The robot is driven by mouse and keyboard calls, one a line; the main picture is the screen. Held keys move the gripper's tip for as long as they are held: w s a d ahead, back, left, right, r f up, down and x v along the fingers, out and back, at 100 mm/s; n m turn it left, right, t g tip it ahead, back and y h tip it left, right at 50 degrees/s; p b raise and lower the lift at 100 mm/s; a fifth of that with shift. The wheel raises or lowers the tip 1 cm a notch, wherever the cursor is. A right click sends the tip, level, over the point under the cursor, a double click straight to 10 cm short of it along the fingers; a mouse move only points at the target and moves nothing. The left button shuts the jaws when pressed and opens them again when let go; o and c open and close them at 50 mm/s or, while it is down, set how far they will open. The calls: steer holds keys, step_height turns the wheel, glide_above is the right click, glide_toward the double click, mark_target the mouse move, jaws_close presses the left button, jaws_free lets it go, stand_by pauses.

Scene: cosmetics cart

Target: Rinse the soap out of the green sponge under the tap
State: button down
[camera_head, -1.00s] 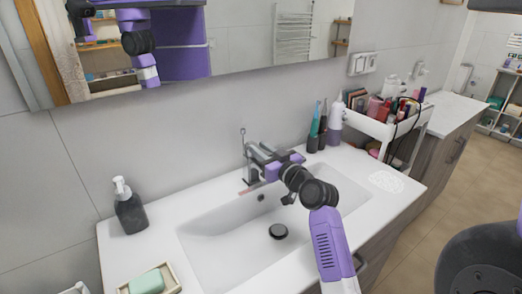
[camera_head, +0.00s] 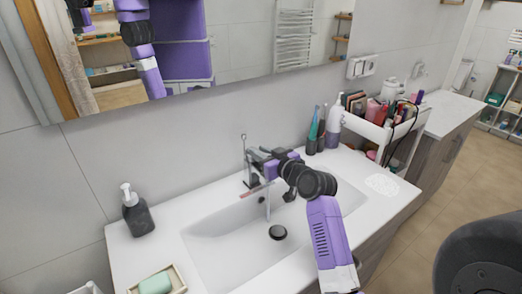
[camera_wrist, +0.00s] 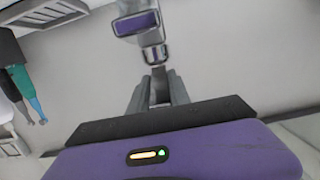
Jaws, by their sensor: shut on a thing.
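The tap (camera_head: 249,174) stands at the back rim of the white basin (camera_head: 215,245). My gripper (camera_head: 262,160) reaches over the basin and is shut at the top of the tap, apparently on its lever. The gripper hides much of the tap. In the wrist view the grey fingers (camera_wrist: 159,92) close around a small grey part. A thin stream of water (camera_head: 267,208) falls below the tap into the basin. A green block (camera_head: 156,284), seemingly the sponge, lies in a shallow tray (camera_head: 179,279) at the front left, clear of the water.
A dark soap pump bottle (camera_head: 137,213) stands left of the basin. Toothbrushes (camera_head: 313,133) and a white-purple bottle (camera_head: 334,127) stand behind it on the right. A white cart (camera_head: 372,131) full of cosmetics is further right. The mirror (camera_head: 240,50) hangs close behind the tap.

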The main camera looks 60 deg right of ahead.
steer(key=shift+s+d, duration=0.2)
steer(key=c, duration=1.3)
jaws_free()
steer(key=shift+c, duration=0.2)
steer(key=shift+o, duration=0.7)
steer(key=shift+a, duration=0.1)
steer(key=shift+w, duration=0.1)
steer(key=b+v, duration=0.1)
steer(key=v, duration=0.7)
steer(key=shift+b, duration=0.35)
